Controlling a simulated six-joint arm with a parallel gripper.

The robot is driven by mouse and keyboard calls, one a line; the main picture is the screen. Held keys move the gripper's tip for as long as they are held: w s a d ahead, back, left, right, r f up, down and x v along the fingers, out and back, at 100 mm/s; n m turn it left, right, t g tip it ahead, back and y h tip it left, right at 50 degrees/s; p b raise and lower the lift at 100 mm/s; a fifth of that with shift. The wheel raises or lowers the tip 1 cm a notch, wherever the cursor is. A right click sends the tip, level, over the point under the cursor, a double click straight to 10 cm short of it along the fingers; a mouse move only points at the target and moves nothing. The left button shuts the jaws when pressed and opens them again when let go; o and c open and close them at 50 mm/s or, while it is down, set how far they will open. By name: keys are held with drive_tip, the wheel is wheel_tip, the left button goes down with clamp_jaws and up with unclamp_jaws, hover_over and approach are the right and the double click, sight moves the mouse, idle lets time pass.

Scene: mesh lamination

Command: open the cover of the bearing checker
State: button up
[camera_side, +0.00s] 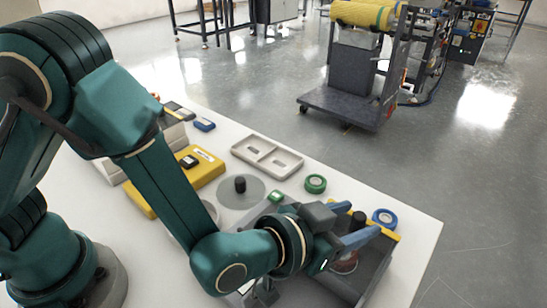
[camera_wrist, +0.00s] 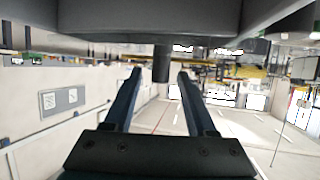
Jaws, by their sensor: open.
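The bearing checker (camera_side: 375,272) is a dark grey box with a yellow edge strip at the right end of the white table. A black knob (camera_side: 358,217) stands at its far edge, and a dark knob also shows in the wrist view (camera_wrist: 160,66). My gripper (camera_side: 368,224) is open, with two blue fingers pointing level to the right across the checker. In the wrist view, the fingertips (camera_wrist: 159,72) lie to either side of the knob, with a gap on each side. A reddish round part (camera_side: 345,263) shows inside the checker below my gripper. My wrist hides the checker's left part.
On the table (camera_side: 418,240) are a blue tape roll (camera_side: 385,217), a green tape roll (camera_side: 315,184), a beige two-compartment tray (camera_side: 267,157), a grey disc with a black knob (camera_side: 240,190) and a yellow case (camera_side: 200,168). The table's right corner is bare.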

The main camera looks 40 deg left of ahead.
drive_tip(key=shift+x, duration=1)
clamp_jaws()
idle(0.8)
